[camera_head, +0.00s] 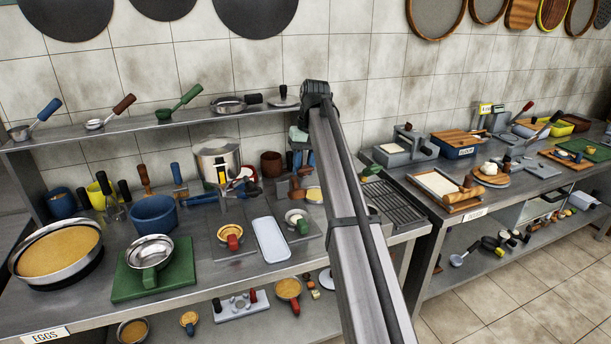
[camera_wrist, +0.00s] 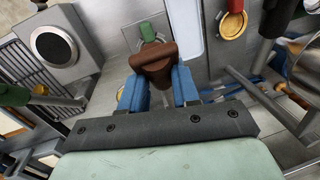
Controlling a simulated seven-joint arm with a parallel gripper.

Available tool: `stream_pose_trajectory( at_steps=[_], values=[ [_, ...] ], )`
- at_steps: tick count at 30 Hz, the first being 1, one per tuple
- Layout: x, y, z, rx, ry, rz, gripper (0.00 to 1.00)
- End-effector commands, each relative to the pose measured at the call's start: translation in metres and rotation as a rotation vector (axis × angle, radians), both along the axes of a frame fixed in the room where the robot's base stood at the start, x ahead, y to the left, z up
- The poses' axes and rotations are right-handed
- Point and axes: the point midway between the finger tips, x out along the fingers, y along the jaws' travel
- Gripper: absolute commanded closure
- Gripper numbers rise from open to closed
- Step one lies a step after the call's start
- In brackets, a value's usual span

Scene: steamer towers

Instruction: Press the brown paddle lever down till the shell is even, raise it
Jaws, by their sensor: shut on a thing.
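The brown paddle lever (camera_wrist: 154,60) stands in the middle of the wrist view, with its broad rounded end up between the two blue fingers of my gripper (camera_wrist: 160,82). My gripper is shut on it. In the head view my gripper (camera_head: 300,165) points down over the back of the steel counter, and a brown part (camera_head: 297,187) shows just under its fingers. My arm hides part of that spot. I cannot make out the shell clearly or tell whether it is even.
A green-handled tool (camera_head: 303,226), a pale tray (camera_head: 270,239) and a red-handled cup (camera_head: 231,237) lie close in front. A steel pot (camera_head: 217,165) stands behind to the left. A black rack (camera_head: 393,204) lies to the right. A shelf (camera_head: 170,120) runs above the counter's back.

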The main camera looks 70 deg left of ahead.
Motion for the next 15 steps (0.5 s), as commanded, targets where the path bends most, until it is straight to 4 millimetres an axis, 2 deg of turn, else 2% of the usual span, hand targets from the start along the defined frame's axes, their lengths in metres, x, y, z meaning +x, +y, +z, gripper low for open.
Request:
stream_pose_trajectory(
  at_steps=[8,9,15],
  values=[
    [-0.0008,0.0038,0.0032,0.007,0.000,-0.001,1.00],
    [-0.0007,0.0039,0.0033,0.007,0.001,-0.001,0.68],
    [-0.0005,0.0028,0.0027,0.005,0.000,-0.001,0.49]
  ],
)
